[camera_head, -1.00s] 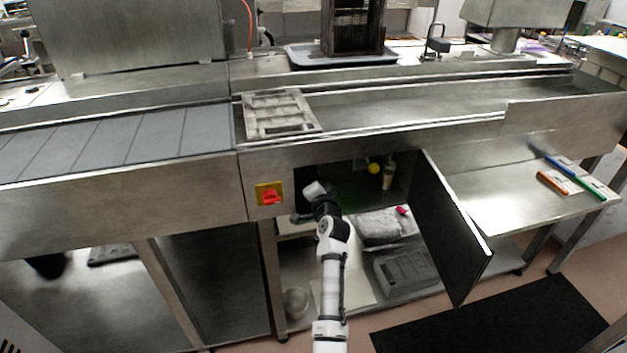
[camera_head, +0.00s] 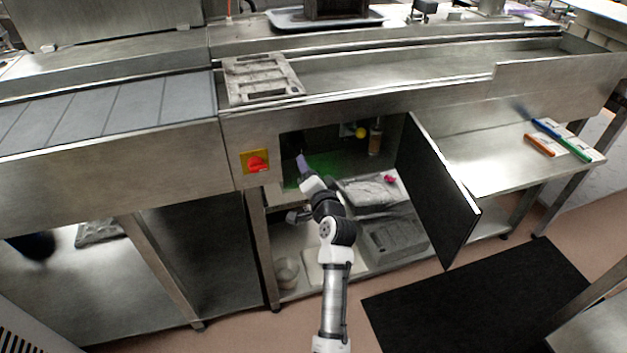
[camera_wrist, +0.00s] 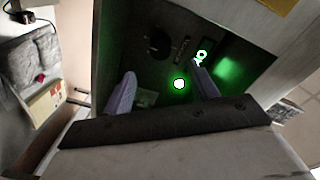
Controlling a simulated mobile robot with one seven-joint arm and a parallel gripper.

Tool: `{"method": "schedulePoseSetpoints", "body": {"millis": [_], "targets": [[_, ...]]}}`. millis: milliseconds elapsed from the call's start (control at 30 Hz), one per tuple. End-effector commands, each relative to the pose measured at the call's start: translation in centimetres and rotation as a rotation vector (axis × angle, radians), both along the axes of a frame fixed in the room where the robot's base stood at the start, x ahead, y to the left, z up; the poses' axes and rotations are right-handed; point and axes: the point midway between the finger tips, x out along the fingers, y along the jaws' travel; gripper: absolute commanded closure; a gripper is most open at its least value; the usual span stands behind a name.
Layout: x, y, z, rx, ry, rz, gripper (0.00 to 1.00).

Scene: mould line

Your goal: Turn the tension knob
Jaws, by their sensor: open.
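In the wrist view a dark round knob (camera_wrist: 157,43) sits on a black panel (camera_wrist: 140,70) inside the open cabinet; I cannot read any label that would confirm it as the tension knob. My gripper (camera_wrist: 163,72) is open, its two purple-grey fingers spread in front of the panel, with the knob beyond the fingertips and nothing between them. A lit green-white lamp (camera_wrist: 180,84) and a second green-lit ring (camera_wrist: 202,53) lie right of the knob. In the head view my gripper (camera_head: 302,162) reaches into the cabinet opening; the knob cannot be made out there.
The black cabinet door (camera_head: 437,190) stands open on the right. A red rotary switch (camera_head: 257,162) on a yellow plate is left of the opening. A yellow ball (camera_head: 361,132) and a bottle (camera_head: 375,138) are inside. Below are a grey bin (camera_head: 392,240) and shelf goods.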

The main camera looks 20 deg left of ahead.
Motion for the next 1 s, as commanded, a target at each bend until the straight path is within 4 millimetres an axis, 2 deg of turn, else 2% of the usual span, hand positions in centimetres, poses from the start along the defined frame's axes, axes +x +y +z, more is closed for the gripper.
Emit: {"method": "schedulePoseSetpoints", "body": {"millis": [100, 233, 767, 867, 967, 1000], "targets": [[-1.3, -1.0, -0.1, 0.0, 0.0, -0.001, 0.41], [-2.0, -1.4, 0.0, 0.0, 0.001, -0.001, 0.41], [-2.1, -1.4, 0.1, 0.0, 0.0, 0.0, 0.41], [-1.8, -2.6, 1.8, -0.078, -0.047, -0.025, 0.41], [-1.2, -5.6, 5.2, -0.261, -0.133, -0.095, 0.41], [-1.0, -7.2, 6.7, -0.351, -0.166, -0.133, 0.41]]}}
